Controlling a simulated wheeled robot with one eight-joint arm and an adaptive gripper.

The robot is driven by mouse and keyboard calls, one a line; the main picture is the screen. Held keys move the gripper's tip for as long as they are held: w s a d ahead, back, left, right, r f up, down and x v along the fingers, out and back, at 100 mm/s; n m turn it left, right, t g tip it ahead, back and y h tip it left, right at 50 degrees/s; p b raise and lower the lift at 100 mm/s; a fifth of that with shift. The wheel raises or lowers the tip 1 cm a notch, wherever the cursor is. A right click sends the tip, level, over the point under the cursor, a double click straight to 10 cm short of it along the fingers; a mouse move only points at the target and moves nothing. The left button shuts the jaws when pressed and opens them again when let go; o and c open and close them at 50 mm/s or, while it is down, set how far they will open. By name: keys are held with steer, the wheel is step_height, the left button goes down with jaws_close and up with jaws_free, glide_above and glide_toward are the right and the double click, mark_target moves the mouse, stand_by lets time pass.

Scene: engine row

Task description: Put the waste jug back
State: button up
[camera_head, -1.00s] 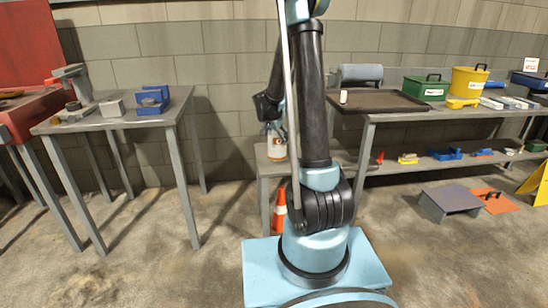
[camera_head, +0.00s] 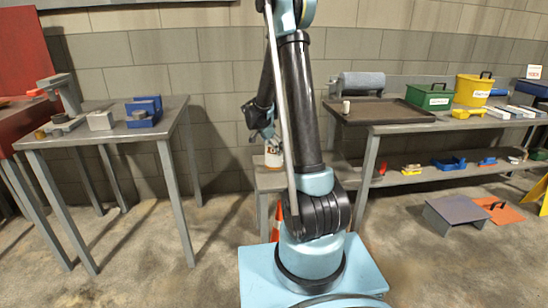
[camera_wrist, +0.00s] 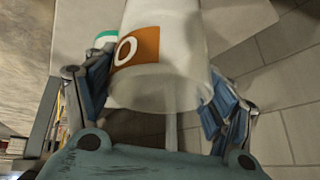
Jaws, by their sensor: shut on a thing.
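The waste jug is a white, rounded container with an orange label (camera_wrist: 175,65). In the head view the jug (camera_head: 273,158) shows partly behind my arm, at the left end of a low grey bench (camera_head: 267,182). My gripper (camera_wrist: 160,90) has its blue-grey fingers on both sides of the jug, shut on it. In the head view my gripper (camera_head: 268,136) is above the jug, partly hidden by my arm. I cannot tell whether the jug's base touches the bench top.
A grey table (camera_head: 85,137) with a blue fixture (camera_head: 143,112) stands left. A workbench with a dark tray (camera_head: 380,112), green box (camera_head: 428,96) and yellow pot (camera_head: 472,90) stands right. An orange cone (camera_head: 277,222) is mostly hidden behind my arm.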

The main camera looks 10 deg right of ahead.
mark_target(274, 153)
steer(key=shift+f, duration=2.2)
steer(key=o, duration=2.1)
steer(key=shift+c, duration=0.2)
steer(key=v, duration=1.1)
steer(key=s+d+r+n+y, duration=0.1)
steer(key=s+d+r+n, duration=0.3)
steer(key=s, duration=0.5)
steer(key=s+f+n+g+y, duration=0.1)
steer(key=s+n+y, duration=0.3)
steer(key=s, duration=2.7)
steer(key=f+n, duration=0.1)
steer(key=n, duration=0.4)
steer(key=shift+s+d+f+g, duration=0.3)
steer(key=shift+d, duration=0.1)
